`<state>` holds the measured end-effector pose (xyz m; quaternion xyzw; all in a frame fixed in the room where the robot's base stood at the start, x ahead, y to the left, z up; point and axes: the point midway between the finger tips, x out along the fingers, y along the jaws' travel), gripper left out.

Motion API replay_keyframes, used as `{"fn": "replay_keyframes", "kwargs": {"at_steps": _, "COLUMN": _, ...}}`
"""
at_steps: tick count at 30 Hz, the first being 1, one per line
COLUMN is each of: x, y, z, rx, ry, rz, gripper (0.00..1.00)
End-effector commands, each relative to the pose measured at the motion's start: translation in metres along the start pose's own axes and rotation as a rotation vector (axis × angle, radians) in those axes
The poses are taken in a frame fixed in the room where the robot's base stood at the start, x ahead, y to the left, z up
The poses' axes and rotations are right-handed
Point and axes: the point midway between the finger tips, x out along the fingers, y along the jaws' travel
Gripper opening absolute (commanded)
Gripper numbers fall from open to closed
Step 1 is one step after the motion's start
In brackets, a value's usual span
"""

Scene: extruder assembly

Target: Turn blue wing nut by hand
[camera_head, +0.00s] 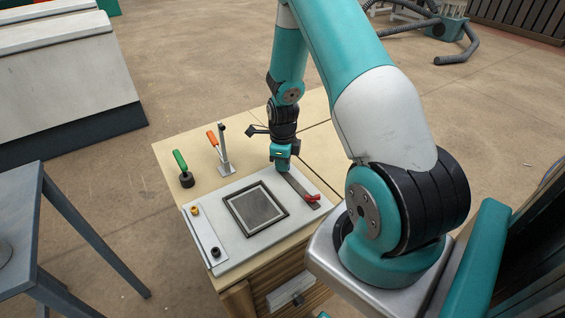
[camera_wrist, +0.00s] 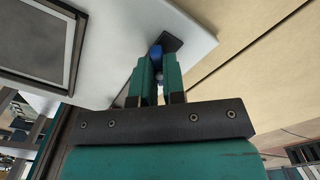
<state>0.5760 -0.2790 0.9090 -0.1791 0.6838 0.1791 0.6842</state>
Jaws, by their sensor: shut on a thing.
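The blue wing nut (camera_wrist: 155,52) shows between my fingertips in the wrist view, at the end of a dark clamp strip (camera_wrist: 173,42). My gripper (camera_wrist: 157,66) is shut on it, one teal finger on each side. In the head view my gripper (camera_head: 281,165) points down at the back edge of the pale base plate (camera_head: 215,258), over the far end of the dark strip (camera_head: 300,189). My fingers hide the blue wing nut there. A red wing nut (camera_head: 312,198) sits at the strip's near end.
A dark-framed square panel (camera_head: 236,228) lies on the base plate left of the strip. An orange-yellow knob (camera_head: 194,210) and a black knob (camera_head: 216,252) are at its left. A green-handled tool (camera_head: 180,161) and an orange-handled clamp (camera_head: 213,139) stand on the wooden bench top (camera_head: 167,154).

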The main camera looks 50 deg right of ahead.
Motion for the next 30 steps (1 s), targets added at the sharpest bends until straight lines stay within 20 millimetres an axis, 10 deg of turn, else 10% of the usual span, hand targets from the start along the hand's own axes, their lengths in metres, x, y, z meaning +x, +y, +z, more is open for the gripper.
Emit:
{"fn": "replay_keyframes", "kwargs": {"at_steps": 5, "x": 0.000, "y": 0.000, "z": 0.000, "rx": -0.263, "ry": 0.000, "rz": 0.000, "gripper": 0.00}}
{"fn": "replay_keyframes", "kwargs": {"at_steps": 6, "x": 0.000, "y": 0.000, "z": 0.000, "rx": -0.253, "ry": 0.000, "rz": 0.000, "gripper": 0.20}}
{"fn": "replay_keyframes", "kwargs": {"at_steps": 9, "x": 0.000, "y": 0.000, "z": 0.000, "rx": -0.250, "ry": 0.000, "rz": 0.000, "gripper": 0.37}}
{"fn": "replay_keyframes", "kwargs": {"at_steps": 30, "x": -0.041, "y": 0.000, "z": 0.000, "rx": -0.247, "ry": 0.000, "rz": 0.000, "gripper": 0.37}}
